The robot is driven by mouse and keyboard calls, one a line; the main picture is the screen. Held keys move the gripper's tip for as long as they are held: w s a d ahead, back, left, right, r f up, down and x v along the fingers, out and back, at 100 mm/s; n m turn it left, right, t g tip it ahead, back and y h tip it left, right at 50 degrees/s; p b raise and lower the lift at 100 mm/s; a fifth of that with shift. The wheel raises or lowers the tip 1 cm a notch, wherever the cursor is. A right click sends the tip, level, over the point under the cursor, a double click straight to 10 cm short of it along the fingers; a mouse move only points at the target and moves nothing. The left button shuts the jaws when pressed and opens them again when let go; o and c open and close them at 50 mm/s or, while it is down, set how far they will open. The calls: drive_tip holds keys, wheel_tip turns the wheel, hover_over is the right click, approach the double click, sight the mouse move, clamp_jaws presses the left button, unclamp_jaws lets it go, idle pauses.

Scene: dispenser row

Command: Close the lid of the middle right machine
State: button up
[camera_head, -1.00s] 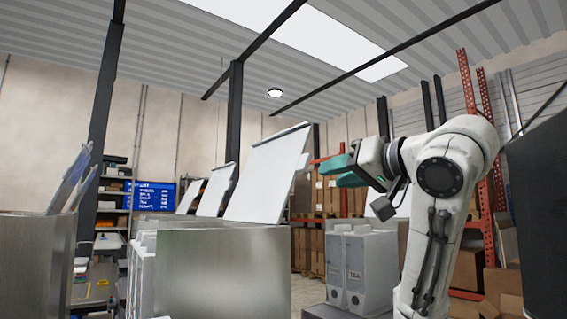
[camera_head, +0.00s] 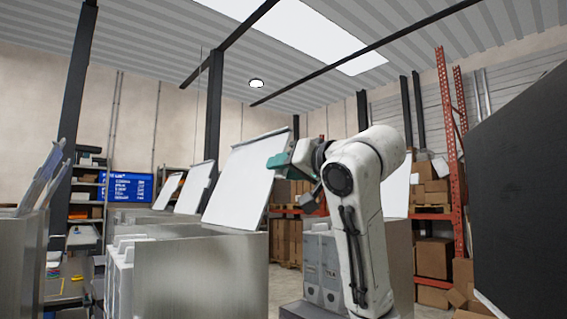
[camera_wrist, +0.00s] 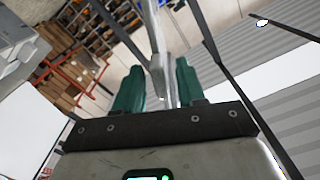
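A row of metal machines (camera_head: 200,280) stands left of centre in the head view, with white lids raised. The largest, nearest lid (camera_head: 238,182) stands tilted upright; I cannot tell for certain whether it is the middle right machine's. My gripper (camera_head: 277,162) has green fingers and is at the upper right edge of this lid. In the wrist view the fingers (camera_wrist: 158,85) are apart, with a thin pale edge (camera_wrist: 160,50), seemingly the lid's, between them. I cannot tell whether they touch it.
Two smaller raised lids (camera_head: 193,188) (camera_head: 167,191) stand farther back. Another machine (camera_head: 18,265) is at the far left. A dark panel (camera_head: 520,190) fills the right side, with shelves and boxes (camera_head: 434,257) behind.

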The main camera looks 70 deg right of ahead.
drive_tip(key=shift+w+d, duration=0.15)
drive_tip(key=shift+w, duration=0.1)
clamp_jaws()
idle(0.5)
